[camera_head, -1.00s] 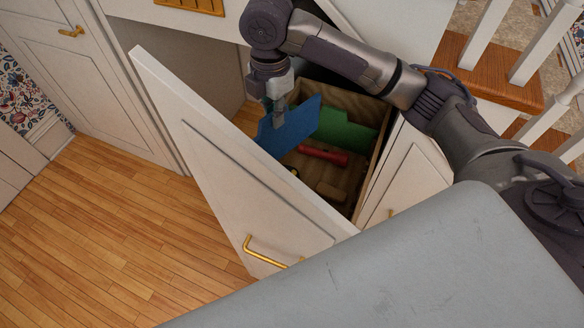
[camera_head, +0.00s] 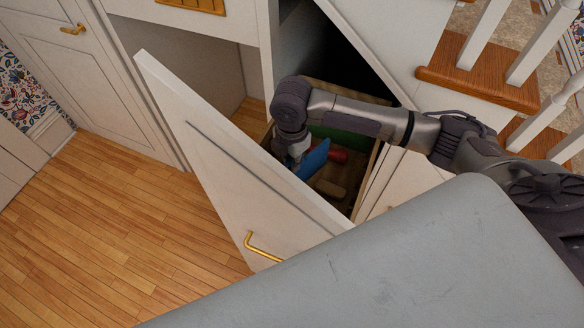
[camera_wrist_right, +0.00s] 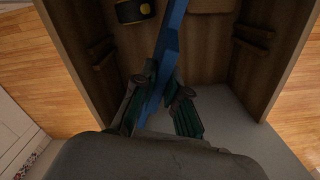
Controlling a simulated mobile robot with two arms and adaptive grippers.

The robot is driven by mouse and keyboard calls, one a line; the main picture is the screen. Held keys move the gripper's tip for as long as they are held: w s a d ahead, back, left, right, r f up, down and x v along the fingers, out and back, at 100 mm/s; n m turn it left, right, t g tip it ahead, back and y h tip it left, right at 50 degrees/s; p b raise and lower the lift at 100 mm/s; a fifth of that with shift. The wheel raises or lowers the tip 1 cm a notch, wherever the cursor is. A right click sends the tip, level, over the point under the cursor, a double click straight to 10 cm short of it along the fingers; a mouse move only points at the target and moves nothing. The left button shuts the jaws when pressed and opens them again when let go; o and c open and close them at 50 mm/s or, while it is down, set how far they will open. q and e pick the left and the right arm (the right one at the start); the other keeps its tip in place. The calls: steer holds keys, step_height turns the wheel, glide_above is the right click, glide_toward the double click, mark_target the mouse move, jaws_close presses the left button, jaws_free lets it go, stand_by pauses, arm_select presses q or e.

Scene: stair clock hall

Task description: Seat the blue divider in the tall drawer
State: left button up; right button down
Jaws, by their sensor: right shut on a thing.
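The blue divider (camera_head: 313,160) is a flat blue panel, held tilted inside the open tall drawer (camera_head: 230,170). My right gripper (camera_head: 299,158) is shut on it and reaches down behind the white drawer front. In the right wrist view the blue divider (camera_wrist_right: 164,65) runs up between the fingers of the right gripper (camera_wrist_right: 162,98), seen nearly edge-on. Dark wooden ribs (camera_wrist_right: 102,50) show on one drawer wall, and more ribs (camera_wrist_right: 252,35) on the opposite wall. I cannot tell whether the divider touches them. Its lower edge is hidden. My left gripper is not in view.
A green panel (camera_head: 350,143) stands at the drawer's far end. A red object (camera_head: 338,156) and a tan block (camera_head: 330,188) lie in the drawer. A black object with a yellow spot (camera_wrist_right: 133,11) shows in the wrist view. A stair post and tread (camera_head: 480,75) stand at right.

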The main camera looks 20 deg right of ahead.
steer(key=shift+f, duration=2.05)
steer(key=c, duration=1.2)
jaws_free()
step_height(320, 180, up, 12)
steer(key=shift+r+b, duration=0.2)
steer(key=shift+b, duration=0.1)
steer(key=shift+f, duration=0.1)
